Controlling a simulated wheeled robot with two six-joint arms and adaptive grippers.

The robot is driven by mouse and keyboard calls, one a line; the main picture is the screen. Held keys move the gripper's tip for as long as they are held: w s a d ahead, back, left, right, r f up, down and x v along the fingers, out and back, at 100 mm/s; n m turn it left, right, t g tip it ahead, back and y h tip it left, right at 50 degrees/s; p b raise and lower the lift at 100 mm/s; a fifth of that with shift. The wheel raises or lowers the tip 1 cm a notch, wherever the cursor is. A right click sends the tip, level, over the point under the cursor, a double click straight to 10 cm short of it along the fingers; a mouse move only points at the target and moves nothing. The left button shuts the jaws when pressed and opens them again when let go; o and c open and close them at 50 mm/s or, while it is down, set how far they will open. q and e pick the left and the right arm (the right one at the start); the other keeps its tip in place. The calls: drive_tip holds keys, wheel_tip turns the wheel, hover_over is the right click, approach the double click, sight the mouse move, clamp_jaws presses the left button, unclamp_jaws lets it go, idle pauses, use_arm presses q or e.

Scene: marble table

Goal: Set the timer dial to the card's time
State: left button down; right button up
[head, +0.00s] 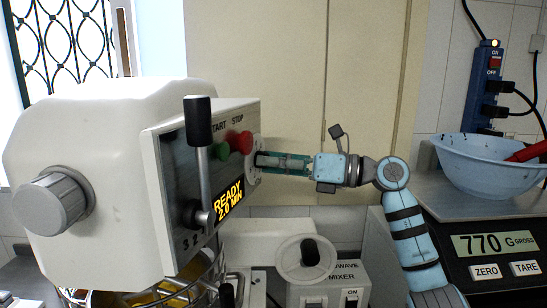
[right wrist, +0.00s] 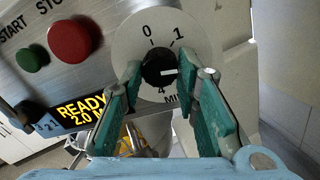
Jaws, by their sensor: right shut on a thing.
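The timer dial (right wrist: 157,65) is a black knob on a round pale plate on the mixer's front panel. Its white pointer mark points right, below the 1. The figures 0, 1 and 4 show; others are hidden by the fingers. My right gripper (right wrist: 160,80) is shut on the dial, with a green-padded finger on each side. In the head view my right gripper (head: 260,160) reaches the panel from the right. The display (head: 229,200) reads READY 2.0 MIN. I see no time card. My left gripper is out of view.
Green and red buttons (head: 239,142) sit beside the dial. A black-handled lever (head: 199,130) stands in front of the panel. A scale (head: 492,245) reading 770 g carries a blue bowl (head: 480,178) on the right. A small switch box (head: 322,280) stands below my right arm.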

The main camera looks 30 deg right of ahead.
drive_tip(key=o, duration=1.2)
drive_tip(key=shift+c, duration=0.2)
drive_tip(key=v, duration=1.2)
drive_tip(key=shift+a, duration=0.1)
